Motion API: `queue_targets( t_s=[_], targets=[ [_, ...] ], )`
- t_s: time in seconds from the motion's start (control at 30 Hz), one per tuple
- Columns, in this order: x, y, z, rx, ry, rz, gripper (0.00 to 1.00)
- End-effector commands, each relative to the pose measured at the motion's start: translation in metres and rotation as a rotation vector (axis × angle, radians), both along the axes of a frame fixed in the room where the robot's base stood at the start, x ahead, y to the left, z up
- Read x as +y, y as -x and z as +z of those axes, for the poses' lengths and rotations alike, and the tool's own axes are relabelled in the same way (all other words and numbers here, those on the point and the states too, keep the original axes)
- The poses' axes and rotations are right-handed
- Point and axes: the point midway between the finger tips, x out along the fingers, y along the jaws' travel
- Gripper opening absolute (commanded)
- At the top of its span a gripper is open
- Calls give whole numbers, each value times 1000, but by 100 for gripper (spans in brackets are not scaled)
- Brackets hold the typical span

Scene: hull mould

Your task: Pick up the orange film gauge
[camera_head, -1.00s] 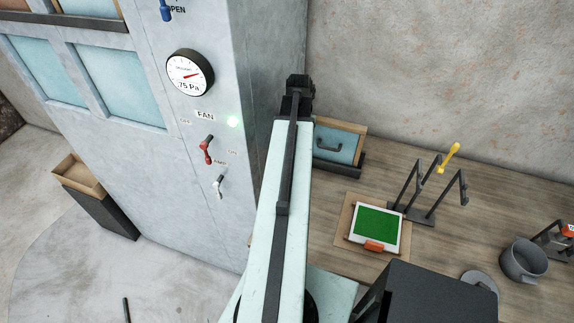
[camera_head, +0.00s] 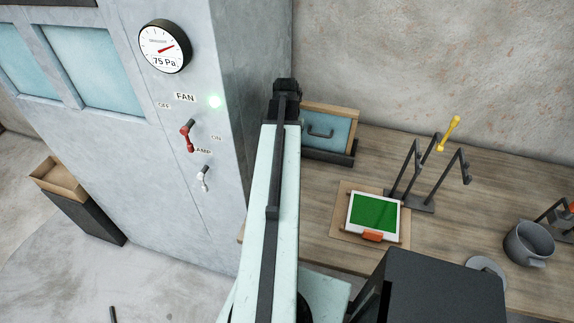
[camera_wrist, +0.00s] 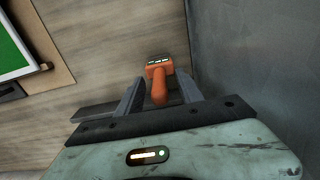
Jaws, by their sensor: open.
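The orange film gauge (camera_wrist: 159,76) shows in the wrist view, with a wide head bearing small pale marks and a narrower handle pointing toward my wrist. My gripper (camera_wrist: 160,92) is open, with one grey finger on each side of the handle. I cannot tell whether either finger touches it. In the head view, I do not make out the gauge or my fingers; my own arm covers part of that area.
A white-framed green panel (camera_head: 375,212) with an orange piece (camera_head: 373,236) at its front edge lies on the wooden bench. A dark rack (camera_head: 425,185) holds a yellow tool (camera_head: 449,134). A grey pot (camera_head: 530,246) stands right. The grey cabinet (camera_head: 225,60) rises left of my arm.

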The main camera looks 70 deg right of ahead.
Motion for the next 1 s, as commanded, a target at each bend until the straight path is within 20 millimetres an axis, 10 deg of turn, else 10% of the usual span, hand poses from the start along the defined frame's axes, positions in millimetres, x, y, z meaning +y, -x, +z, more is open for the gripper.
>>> queue_targets(
  t_s=[0.17, 0.33, 0.73, 1.0],
  targets=[
    [0, 0, 2, 0, 0, 0, 41],
    [0, 0, 2, 0, 0, -1, 0],
    [0, 1, 10, 0, 0, -2, 0],
    [0, 1, 58, 0, 0, -2, 0]
  ],
)
